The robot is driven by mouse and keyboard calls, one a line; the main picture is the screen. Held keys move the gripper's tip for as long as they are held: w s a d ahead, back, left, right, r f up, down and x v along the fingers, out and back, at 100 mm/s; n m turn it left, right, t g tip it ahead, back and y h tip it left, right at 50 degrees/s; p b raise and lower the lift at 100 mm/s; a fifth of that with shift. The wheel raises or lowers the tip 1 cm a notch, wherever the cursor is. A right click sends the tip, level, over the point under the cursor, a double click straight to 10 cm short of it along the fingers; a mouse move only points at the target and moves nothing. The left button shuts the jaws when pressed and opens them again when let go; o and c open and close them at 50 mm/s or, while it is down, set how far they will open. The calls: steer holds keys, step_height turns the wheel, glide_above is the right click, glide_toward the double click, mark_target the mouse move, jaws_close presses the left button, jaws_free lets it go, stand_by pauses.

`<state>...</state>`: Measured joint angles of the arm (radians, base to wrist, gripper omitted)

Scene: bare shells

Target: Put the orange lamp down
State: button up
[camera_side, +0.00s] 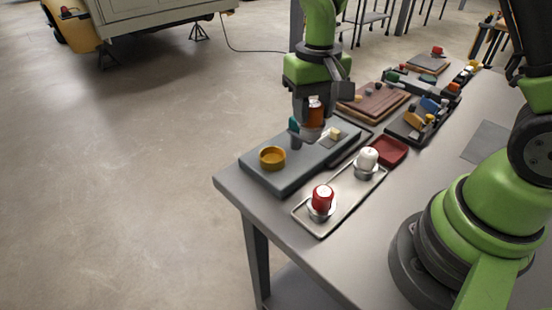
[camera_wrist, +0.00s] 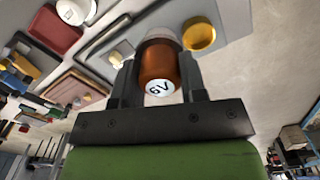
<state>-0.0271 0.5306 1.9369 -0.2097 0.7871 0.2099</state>
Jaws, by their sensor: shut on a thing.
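The orange lamp (camera_side: 315,111) is upright between the fingers of my gripper (camera_side: 314,122) in the side view. In the wrist view the lamp (camera_wrist: 160,66) shows a white end marked "6V", with a finger on either side. My gripper is shut on it. The lamp is over the grey slab (camera_side: 262,181), toward its far part. A pale metal part shows just below the lamp; I cannot tell whether it touches the slab.
A yellow cup (camera_side: 272,158) and a small cream block (camera_side: 334,134) are on the slab. A metal tray (camera_side: 343,204) nearby holds a red lamp (camera_side: 322,198) and a white lamp (camera_side: 368,158) in cups. A dark red dish (camera_side: 391,151) and several parts trays lie beyond.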

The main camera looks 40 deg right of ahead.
steer(key=w+a+r, duration=0.2)
steer(key=w+a, duration=0.2)
steer(key=w, duration=0.2)
steer(key=f, duration=0.9)
steer(key=shift+w+d+f, duration=0.1)
steer(key=shift+w+f, duration=0.1)
steer(key=shift+f, duration=0.2)
steer(key=shift+f, duration=0.3)
steer(key=o, duration=0.9)
